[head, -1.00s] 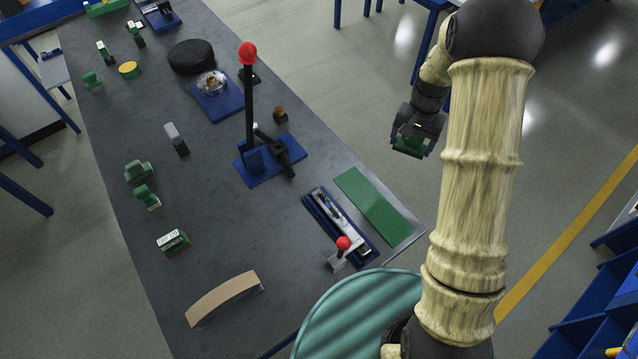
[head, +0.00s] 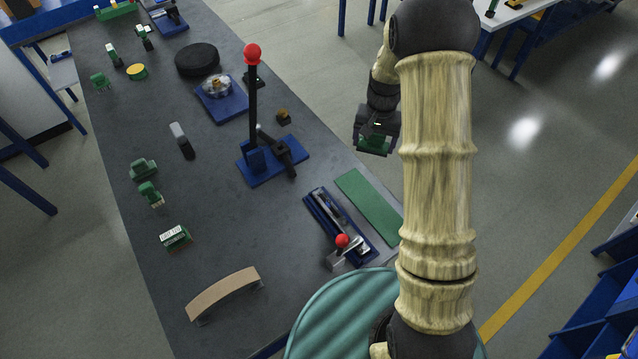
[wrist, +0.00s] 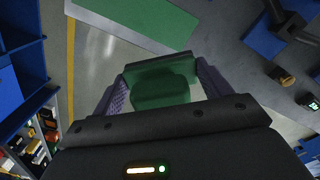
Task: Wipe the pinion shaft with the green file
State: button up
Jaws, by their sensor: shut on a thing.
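My gripper (head: 376,146) hangs beyond the right edge of the table, over the floor. It is shut on a green block-like thing (wrist: 160,92), which I take for the green file; only its blocky green part shows between the fingers in the wrist view. A long blue holder (head: 364,249) lies near the front right of the table. A silvery elongated piece (head: 331,213) rests in it; it may be the pinion shaft, but I cannot tell for sure. The held green thing is well apart from it.
A green strip (head: 368,206) lies beside the blue holder. A red-knobbed clamp (head: 342,241) stands at its near end. A tall lever press (head: 252,110) on a blue base stands mid-table. Several green tools line the left side, with a tan arch (head: 222,291) in front.

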jog(key=shift+a, duration=0.1)
jog(key=s+a+f+n+p, duration=0.1)
jog(key=s+a+f+n, duration=0.2)
jog(key=a, duration=0.4)
jog(key=s+a+f+n+p, duration=0.1)
jog(key=s+a+f+n, duration=0.2)
jog(key=s+a+n, duration=0.3)
jog(key=shift+s+a+n, duration=0.15)
jog(key=shift+a+n, duration=0.25)
jog(key=shift+n, duration=0.2)
jog(key=shift+f, duration=0.2)
jog(key=shift+f+b, duration=2.5)
jog(key=shift+f, duration=0.7)
jog(key=shift+w+d+r, duration=0.15)
jog(key=shift+w+d, duration=0.05)
jog(key=shift+d, duration=0.05)
jog(key=shift+w+d, duration=0.7)
jog(key=shift+d, duration=0.35)
